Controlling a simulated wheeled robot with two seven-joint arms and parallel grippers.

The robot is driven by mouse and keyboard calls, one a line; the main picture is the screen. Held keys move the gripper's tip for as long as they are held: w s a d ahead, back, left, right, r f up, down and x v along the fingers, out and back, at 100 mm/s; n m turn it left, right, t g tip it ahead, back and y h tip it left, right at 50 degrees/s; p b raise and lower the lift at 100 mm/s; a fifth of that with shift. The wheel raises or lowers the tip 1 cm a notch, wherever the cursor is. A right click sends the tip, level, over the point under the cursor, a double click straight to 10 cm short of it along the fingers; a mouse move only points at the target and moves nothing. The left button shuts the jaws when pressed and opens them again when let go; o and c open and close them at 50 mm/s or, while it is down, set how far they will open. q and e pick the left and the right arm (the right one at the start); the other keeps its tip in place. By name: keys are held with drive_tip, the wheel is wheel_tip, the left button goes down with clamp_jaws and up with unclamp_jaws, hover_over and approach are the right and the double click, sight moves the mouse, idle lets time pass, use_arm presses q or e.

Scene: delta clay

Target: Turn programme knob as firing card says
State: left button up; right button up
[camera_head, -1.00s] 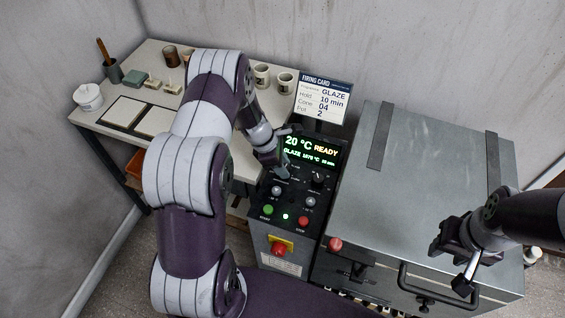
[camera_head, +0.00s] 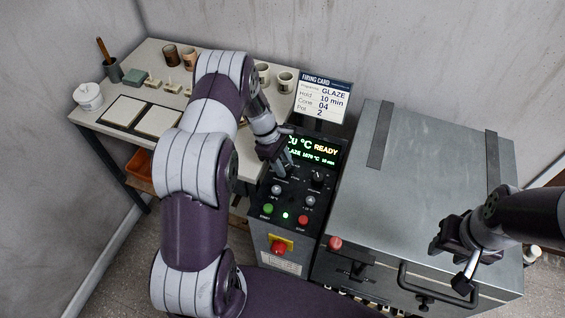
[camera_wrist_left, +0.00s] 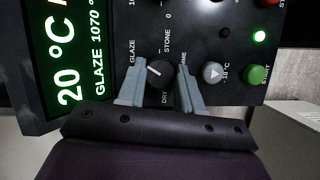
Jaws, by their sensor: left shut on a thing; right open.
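The programme knob (camera_wrist_left: 160,72) is black with a white pointer mark, ringed by labels including GLAZE, STONE and DRY. In the left wrist view the pointer is tilted toward the GLAZE side. My left gripper (camera_wrist_left: 158,90) is shut on it, one finger each side; it also shows over the control panel in the head view (camera_head: 284,171). The firing card (camera_head: 323,97) reads programme GLAZE, hold 10 min, cone 04. The display (camera_head: 318,150) shows READY and GLAZE 1070 °C 10 min; my gripper covers part of its left side. My right gripper (camera_head: 456,268) is open and empty over the kiln's front right.
A second black knob (camera_head: 317,178) sits right of my left gripper. Below are a green start button (camera_head: 268,209), a red stop button (camera_head: 303,220) and a red switch (camera_head: 279,248). The grey kiln (camera_head: 425,180) stands right; a table (camera_head: 215,145) with pots stands left.

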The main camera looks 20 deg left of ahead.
use_arm(q)
drive_tip(key=o, duration=1)
drive_tip(key=shift+r, duration=0.1)
drive_tip(key=p+v, duration=0.1)
drive_tip(key=v, duration=1.1)
drive_tip(key=shift+r, duration=0.3)
